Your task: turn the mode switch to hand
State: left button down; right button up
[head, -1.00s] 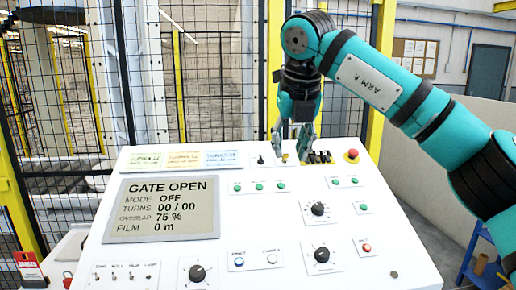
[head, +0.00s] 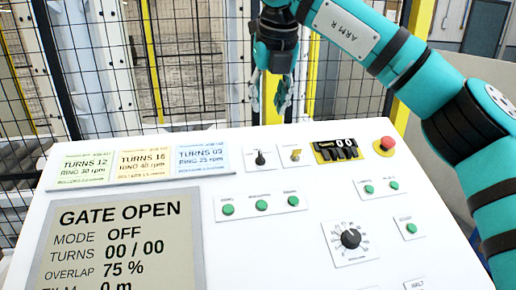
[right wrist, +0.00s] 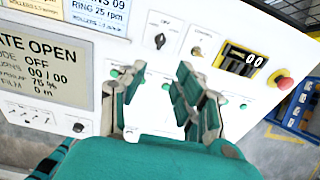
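The white control panel (head: 130,195) has a small black rotary switch (head: 260,159) in its top row, which looks like the mode switch. It also shows in the right wrist view (right wrist: 160,41), where its label seems to read OFF. The panel screen (head: 118,240) reads GATE OPEN and MODE OFF. My right gripper (head: 270,103) is open and empty, with its fingers above the panel's far edge in the head view. In the right wrist view its fingertips (right wrist: 161,70) are apart, just below the switch in the picture. My left gripper is not in view.
A yellow key-type switch (head: 295,155), a black counter (head: 337,150) and a red emergency button (head: 387,145) sit right of the black switch. Green buttons (head: 262,205) and a larger dial (head: 350,238) lie nearer. Mesh fencing (head: 170,65) stands behind the panel.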

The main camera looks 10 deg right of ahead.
aim_at(261, 157)
jog(key=p+x, duration=0.4)
jog(key=x, duration=1.1)
jog(key=shift+f+p, duration=0.3)
jog(key=shift+f, duration=0.05)
jog(key=shift+w+f, duration=0.25)
jog(key=shift+f, duration=0.35)
grip_shut()
